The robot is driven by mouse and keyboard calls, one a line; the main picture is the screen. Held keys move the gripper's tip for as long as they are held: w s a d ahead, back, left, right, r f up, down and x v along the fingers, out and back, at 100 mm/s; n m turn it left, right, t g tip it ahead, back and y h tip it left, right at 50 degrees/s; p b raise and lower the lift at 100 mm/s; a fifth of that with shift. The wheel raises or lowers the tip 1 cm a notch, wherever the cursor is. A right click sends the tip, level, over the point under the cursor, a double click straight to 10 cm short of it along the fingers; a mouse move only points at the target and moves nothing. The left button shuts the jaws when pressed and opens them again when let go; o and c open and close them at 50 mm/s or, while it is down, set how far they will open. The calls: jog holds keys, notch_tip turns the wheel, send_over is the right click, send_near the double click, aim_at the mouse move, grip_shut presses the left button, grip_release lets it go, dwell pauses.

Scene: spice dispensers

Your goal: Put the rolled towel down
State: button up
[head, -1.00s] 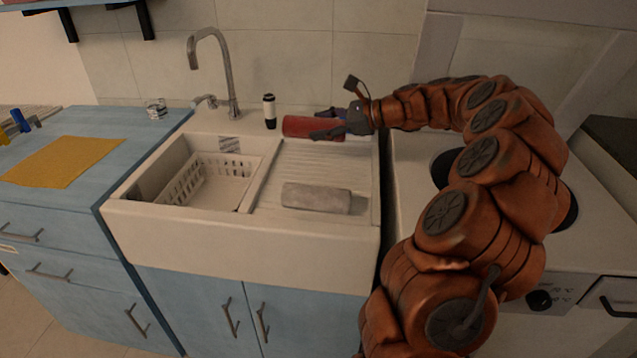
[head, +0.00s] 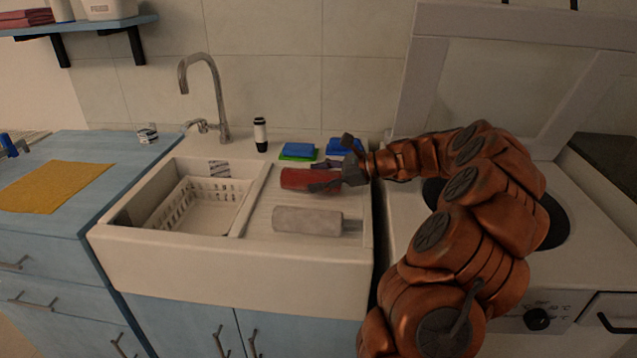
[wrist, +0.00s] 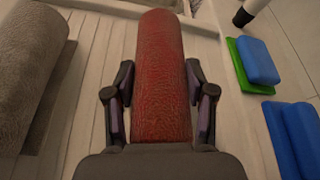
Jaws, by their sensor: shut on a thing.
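A red rolled towel (head: 299,179) is held in my gripper (head: 332,180), over the back of the ribbed drainboard (head: 262,208). In the wrist view the red roll (wrist: 161,60) runs straight out between my two fingers (wrist: 160,90), one on each side. Whether the roll touches the drainboard or hovers just above it I cannot tell. A grey roll (head: 307,220) lies on the drainboard in front of the red one, apart from it. It also shows at the left of the wrist view (wrist: 30,65).
A blue and green sponge (head: 298,151) and a blue item (head: 343,147) lie behind the red roll. A dark-topped white bottle (head: 261,135) stands near the tap (head: 215,100). The sink basin with a white basket (head: 200,205) is left; the stove (head: 480,235) is right.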

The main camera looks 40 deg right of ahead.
jog(key=shift+f, duration=0.75)
jog(key=o, duration=1.2)
jog(key=shift+o, duration=0.2)
jog(key=shift+r, duration=0.1)
jog(key=v, duration=1.2)
